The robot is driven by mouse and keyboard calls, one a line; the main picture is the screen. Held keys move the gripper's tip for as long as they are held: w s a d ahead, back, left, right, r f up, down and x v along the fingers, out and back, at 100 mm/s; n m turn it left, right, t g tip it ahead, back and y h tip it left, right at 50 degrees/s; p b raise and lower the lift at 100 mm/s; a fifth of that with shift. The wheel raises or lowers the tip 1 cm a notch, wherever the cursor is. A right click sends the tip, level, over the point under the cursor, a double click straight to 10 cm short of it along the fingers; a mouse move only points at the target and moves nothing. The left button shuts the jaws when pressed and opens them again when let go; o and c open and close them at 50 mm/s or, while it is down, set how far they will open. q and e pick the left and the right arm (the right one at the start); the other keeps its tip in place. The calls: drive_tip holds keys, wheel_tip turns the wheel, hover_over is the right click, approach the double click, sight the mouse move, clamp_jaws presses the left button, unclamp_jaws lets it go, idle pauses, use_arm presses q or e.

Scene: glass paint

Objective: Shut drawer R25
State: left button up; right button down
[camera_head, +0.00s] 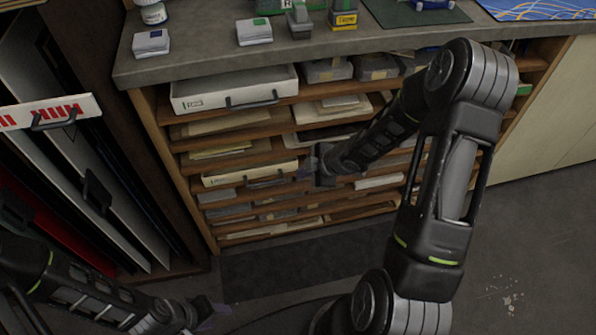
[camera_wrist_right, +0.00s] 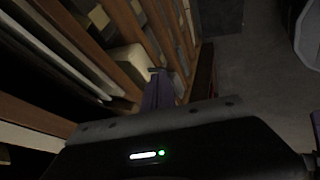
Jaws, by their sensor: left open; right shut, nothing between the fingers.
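Two white drawers with dark handles sit in the wooden shelf unit. The upper drawer (camera_head: 232,92) stands out from the shelves, and its small label is too blurred to read. The lower drawer (camera_head: 225,179) is about mid-height; I cannot tell which of them is R25. My right gripper (camera_head: 306,173) is shut and empty, by the right end of the lower drawer's front; I cannot tell whether it touches. Its purple fingers (camera_wrist_right: 163,92) show against the shelves in the right wrist view. My left gripper (camera_head: 208,314) is open and empty, low in front of the unit.
The grey counter (camera_head: 200,62) above the shelves holds several small boxes and a bottle. Upright boards and folders (camera_head: 90,190) with handles stand at the left.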

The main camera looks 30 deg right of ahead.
drive_tip(key=p+v, duration=0.1)
drive_tip(key=v, duration=0.4)
drive_tip(key=shift+p, duration=0.35)
drive_tip(key=s+a+f+m+g+p, duration=0.1)
drive_tip(key=s+a+f+m+g, duration=0.2)
drive_tip(key=s+a+m, duration=0.5)
drive_tip(key=s+a+f+m+g+y+p, duration=0.1)
drive_tip(key=s+a+f+m, duration=0.5)
drive_tip(key=s+a, duration=0.6)
drive_tip(key=a+m+g+p, duration=0.1)
drive_tip(key=a+g, duration=0.1)
drive_tip(key=a, duration=0.1)
drive_tip(key=shift+m, duration=0.4)
drive_tip(key=shift+f, duration=0.1)
